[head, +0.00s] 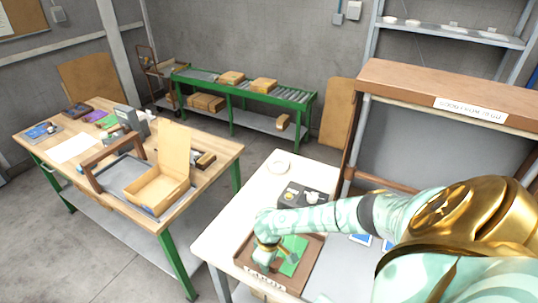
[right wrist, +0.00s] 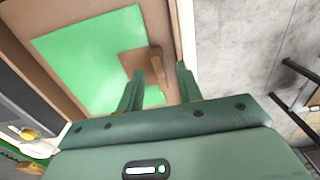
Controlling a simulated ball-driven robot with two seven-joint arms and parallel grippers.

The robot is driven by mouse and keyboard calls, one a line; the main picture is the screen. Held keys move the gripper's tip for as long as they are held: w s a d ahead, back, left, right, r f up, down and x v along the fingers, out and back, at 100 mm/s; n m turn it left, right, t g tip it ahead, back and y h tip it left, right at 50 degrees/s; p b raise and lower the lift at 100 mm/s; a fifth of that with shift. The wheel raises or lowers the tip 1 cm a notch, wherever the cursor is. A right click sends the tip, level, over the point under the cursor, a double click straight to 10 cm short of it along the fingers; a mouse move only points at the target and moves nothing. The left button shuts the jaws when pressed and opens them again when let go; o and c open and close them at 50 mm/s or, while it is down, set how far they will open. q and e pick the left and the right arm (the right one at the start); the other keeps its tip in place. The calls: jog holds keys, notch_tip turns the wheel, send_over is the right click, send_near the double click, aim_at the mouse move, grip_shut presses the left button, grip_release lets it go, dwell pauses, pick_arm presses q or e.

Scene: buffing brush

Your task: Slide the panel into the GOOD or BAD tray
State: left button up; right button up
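The flat green panel (head: 297,243) lies in a brown tray (head: 246,262) on the white-topped table. A label on the tray's front edge appears to read GOOD. My right gripper (head: 268,262) is low over the tray at the panel's left side. In the right wrist view its two fingers (right wrist: 168,78) stand apart, with tray floor showing between them. The panel (right wrist: 85,60) lies beyond the fingers, with a small brown block (right wrist: 155,62) at its edge near the fingertips. I cannot tell whether the fingers touch it. No BAD label is readable. My left gripper is out of view.
A dark box with buttons (head: 303,196) and a tape roll (head: 277,163) stand behind the tray. Blue-marked cards (head: 361,239) lie right of it, partly behind my arm. A wooden workbench (head: 225,152) holds an open cardboard box (head: 160,186). Bare floor lies between the tables.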

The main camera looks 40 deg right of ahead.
notch_tip(320, 180, up, 16)
jog(key=p, duration=0.4)
dwell(0.4)
